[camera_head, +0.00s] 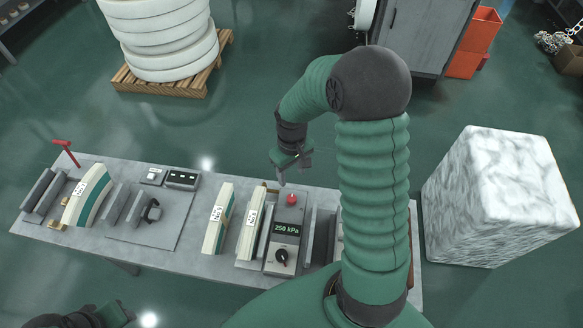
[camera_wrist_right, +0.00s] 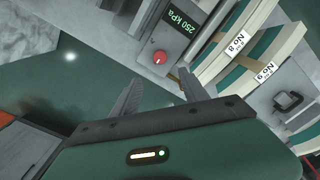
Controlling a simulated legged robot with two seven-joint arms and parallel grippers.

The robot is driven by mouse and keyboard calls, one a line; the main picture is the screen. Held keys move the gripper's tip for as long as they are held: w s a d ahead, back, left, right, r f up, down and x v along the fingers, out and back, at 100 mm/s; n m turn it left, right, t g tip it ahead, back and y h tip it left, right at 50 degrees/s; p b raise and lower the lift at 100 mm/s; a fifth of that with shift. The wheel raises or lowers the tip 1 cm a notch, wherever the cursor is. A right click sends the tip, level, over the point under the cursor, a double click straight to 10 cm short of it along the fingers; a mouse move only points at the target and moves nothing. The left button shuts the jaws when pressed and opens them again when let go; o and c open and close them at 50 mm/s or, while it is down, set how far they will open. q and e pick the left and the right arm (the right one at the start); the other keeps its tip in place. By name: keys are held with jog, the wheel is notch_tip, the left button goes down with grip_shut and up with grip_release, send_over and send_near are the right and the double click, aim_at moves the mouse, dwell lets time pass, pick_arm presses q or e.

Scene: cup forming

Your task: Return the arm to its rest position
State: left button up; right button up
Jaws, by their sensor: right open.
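My right gripper (camera_head: 291,172) is above the far edge of the grey table (camera_head: 185,262), close to the control box (camera_head: 279,265). It is open and empty. In the right wrist view its two fingers (camera_wrist_right: 160,93) stand apart with nothing between them. The control box reads 250 kPa and has a red button (camera_head: 292,198) and a black knob (camera_head: 281,256). The red button also shows beyond the fingers in the right wrist view (camera_wrist_right: 160,57). A dark part of my left gripper (camera_head: 110,315) shows at the bottom left; its fingers are not clear.
Curved pieces labelled No 9 (camera_head: 218,222) and No 8 (camera_head: 249,230) stand left of the control box. Another curved piece (camera_head: 87,196) stands at the table's left. A marbled white block (camera_head: 500,197) is at right. White rings (camera_head: 165,45) sit on a pallet (camera_head: 160,86).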

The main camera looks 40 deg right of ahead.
notch_tip(320, 180, up, 3)
jog(key=shift+w+f, duration=0.1)
jog(key=shift+f, duration=0.1)
jog(key=s+a+t, duration=0.1)
jog(key=s+a, duration=0.2)
jog(key=a, duration=0.4)
jog(key=s+a+n+t+b, duration=0.1)
jog(key=s+a, duration=0.2)
jog(key=a, duration=0.4)
jog(key=shift+a+r+t+b, duration=0.2)
jog(key=shift+r+t+b, duration=0.1)
jog(key=shift+a, duration=0.1)
